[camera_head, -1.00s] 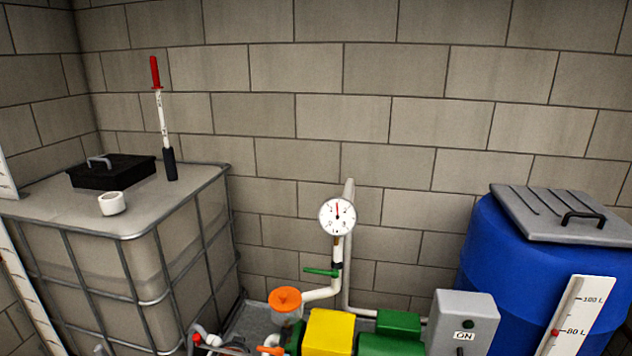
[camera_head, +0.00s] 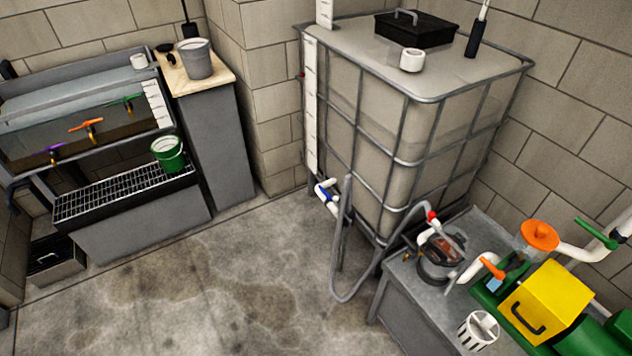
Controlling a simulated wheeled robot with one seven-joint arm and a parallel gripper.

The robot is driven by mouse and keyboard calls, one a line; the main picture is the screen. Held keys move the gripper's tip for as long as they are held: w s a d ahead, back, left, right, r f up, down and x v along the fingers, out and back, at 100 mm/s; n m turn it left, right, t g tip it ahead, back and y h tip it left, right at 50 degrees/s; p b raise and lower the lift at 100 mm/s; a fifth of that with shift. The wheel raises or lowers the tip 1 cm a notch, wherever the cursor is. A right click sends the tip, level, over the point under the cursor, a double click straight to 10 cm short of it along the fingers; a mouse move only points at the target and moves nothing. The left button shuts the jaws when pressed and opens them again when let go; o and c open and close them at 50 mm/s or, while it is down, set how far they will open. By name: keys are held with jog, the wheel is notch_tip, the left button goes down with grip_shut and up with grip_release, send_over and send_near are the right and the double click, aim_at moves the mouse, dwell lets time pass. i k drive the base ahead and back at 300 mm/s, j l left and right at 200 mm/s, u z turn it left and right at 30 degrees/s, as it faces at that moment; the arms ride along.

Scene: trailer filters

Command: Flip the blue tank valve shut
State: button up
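The blue tank valve (camera_head: 323,191) is a small blue handle on white piping low at the near left corner of the caged white tank (camera_head: 392,150). It is small in the head view, and I cannot tell clearly whether its handle lies along or across the pipe. A grey hose (camera_head: 345,235) stands just right of it and loops down to the floor. My gripper is not in the head view.
Open concrete floor (camera_head: 220,285) lies in front of the valve. A grey bench with a pump under a yellow cover (camera_head: 550,298) stands at the right. A trough with a grate (camera_head: 125,190) and a grey cabinet (camera_head: 215,145) stand at the left.

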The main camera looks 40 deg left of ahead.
aim_at(328, 196)
jog(key=i+j+z, duration=0.2)
jog(key=j, duration=1.7)
jog(key=j+z, duration=0.2)
jog(key=j, duration=1.7)
jog(key=i+j, duration=0.15)
jog(key=j, duration=0.25)
jog(key=i+j, duration=0.1)
jog(key=j, duration=0.25)
jog(key=i+j+z, duration=0.1)
jog(key=j, duration=0.3)
jog(key=i+j, duration=0.15)
jog(key=j, duration=0.25)
jog(key=i+j, duration=0.1)
jog(key=j, duration=0.3)
jog(key=i+j+z, duration=0.1)
jog(key=j, duration=0.3)
